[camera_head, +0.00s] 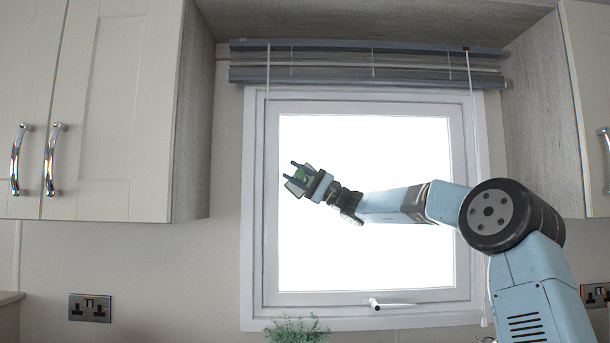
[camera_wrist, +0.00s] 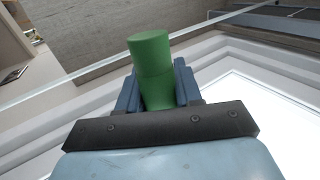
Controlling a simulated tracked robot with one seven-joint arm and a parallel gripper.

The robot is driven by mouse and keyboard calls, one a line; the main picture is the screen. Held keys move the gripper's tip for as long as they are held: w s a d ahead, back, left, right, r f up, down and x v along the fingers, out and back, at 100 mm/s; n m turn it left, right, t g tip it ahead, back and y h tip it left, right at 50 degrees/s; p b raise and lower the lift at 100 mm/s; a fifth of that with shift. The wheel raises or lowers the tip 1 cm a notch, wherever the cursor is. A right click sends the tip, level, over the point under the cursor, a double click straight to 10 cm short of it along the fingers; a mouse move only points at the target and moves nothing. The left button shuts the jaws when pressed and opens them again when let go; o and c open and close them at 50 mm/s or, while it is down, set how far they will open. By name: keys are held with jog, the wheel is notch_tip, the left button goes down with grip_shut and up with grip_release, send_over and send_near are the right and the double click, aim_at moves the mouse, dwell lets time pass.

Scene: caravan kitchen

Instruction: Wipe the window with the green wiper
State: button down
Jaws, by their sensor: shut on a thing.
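The window (camera_head: 385,150) is bright white with a pale frame and fills the middle of the head view. My gripper (camera_head: 300,174) is raised in front of its upper left part. In the wrist view my gripper (camera_wrist: 158,88) is shut on the green wiper (camera_wrist: 150,55), whose green cylindrical part stands up between the blue fingers. Only a small patch of the wiper (camera_head: 301,173) shows in the head view. The rest of the wiper is hidden, and I cannot tell whether it touches the glass.
A rolled-up blind (camera_head: 370,68) hangs above the window, with cords at both sides. Wall cupboards (camera_head: 110,110) flank the window on the left and right (camera_head: 590,90). A window handle (camera_head: 390,305) sits on the lower frame. A green plant (camera_head: 297,330) stands below.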

jog(key=shift+s+a, duration=0.4)
jog(key=shift+s, duration=0.45)
jog(key=shift+s+a, duration=0.4)
jog(key=shift+s, duration=0.45)
jog(key=shift+s+a, duration=0.4)
jog(key=shift+s, duration=0.45)
jog(key=shift+f, duration=0.1)
